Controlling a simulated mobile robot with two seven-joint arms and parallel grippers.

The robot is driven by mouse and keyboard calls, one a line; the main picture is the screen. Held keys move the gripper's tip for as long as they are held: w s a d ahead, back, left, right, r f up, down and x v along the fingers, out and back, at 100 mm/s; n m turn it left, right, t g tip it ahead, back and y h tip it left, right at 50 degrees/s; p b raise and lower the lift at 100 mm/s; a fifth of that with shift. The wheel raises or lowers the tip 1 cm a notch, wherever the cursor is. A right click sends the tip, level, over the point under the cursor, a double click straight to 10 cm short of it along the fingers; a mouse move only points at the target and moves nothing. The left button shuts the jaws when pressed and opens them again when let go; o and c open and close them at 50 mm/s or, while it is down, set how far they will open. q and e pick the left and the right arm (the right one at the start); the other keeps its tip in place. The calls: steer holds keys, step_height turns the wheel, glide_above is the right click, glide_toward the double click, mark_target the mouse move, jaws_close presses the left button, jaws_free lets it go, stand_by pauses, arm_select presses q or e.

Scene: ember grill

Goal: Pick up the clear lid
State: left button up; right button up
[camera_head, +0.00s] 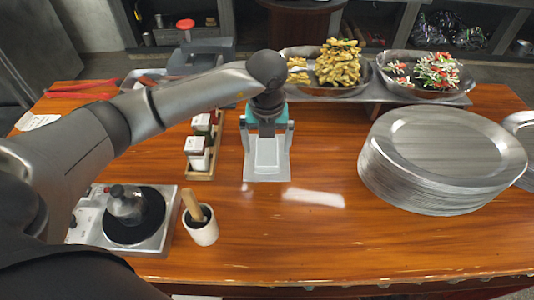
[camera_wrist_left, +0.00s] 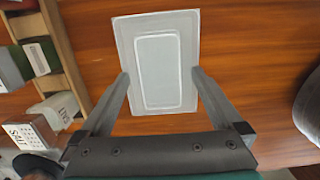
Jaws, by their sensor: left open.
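The clear lid (camera_head: 267,165) is a pale, see-through rectangle with a raised inner panel, lying flat on the wooden table in the middle of the head view. It also shows in the left wrist view (camera_wrist_left: 158,62), upper centre. My left gripper (camera_head: 269,130) is open and empty over the lid's far part. In the wrist view its two fingers (camera_wrist_left: 160,80) point toward the lid, one near each long side. I cannot tell whether they touch it. My right gripper does not show.
A wooden rack (camera_head: 203,160) with labelled boxes stands close left of the lid. A white mortar with a pestle (camera_head: 200,227) and a burner (camera_head: 125,215) sit front left. A tall plate stack (camera_head: 440,150) is at right. Food bowls (camera_head: 430,85) stand behind.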

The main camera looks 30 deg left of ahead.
arm_select(q)
steer(key=shift+f, duration=0.3)
steer(key=shift+c, duration=0.4)
steer(key=c, duration=1.2)
